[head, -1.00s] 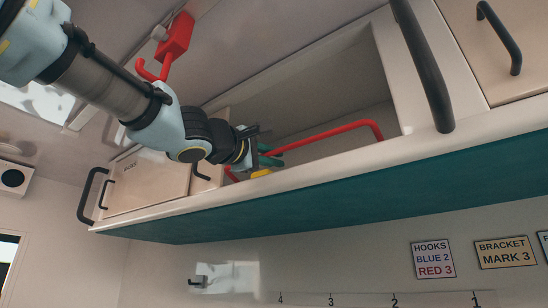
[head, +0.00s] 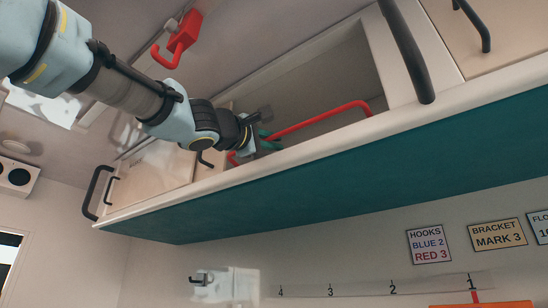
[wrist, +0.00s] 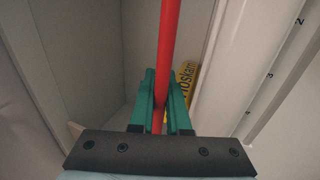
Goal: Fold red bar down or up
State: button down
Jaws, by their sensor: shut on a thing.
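The red bar (head: 322,118) runs along the front of the open overhead cabinet (head: 300,90), bending down at its right end. It also shows in the wrist view (wrist: 168,50), running between the two green fingers. My gripper (head: 263,141) is at the left part of the bar. In the wrist view my gripper (wrist: 161,98) has its fingers closed on either side of the bar. A short red piece shows to the left of my gripper in the head view; the part between the fingers is hidden there.
A yellow item with lettering (wrist: 187,80) lies beside the bar inside the cabinet. A black handle (head: 407,50) stands right of the opening. A red hook (head: 183,38) hangs on the ceiling near my arm. Signs (head: 497,235) and numbered hooks are on the wall below.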

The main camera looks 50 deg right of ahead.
jog(key=b, duration=0.3)
jog(key=shift+f+h, duration=0.3)
jog(key=shift+f, duration=0.1)
jog(key=shift+a+r, duration=0.1)
jog(key=shift+r, duration=0.15)
jog(key=c, duration=0.9)
grip_release()
jog(key=r+p, duration=0.1)
jog(key=p, duration=0.3)
jog(key=shift+y+p, duration=0.4)
jog(key=shift+p, duration=0.35)
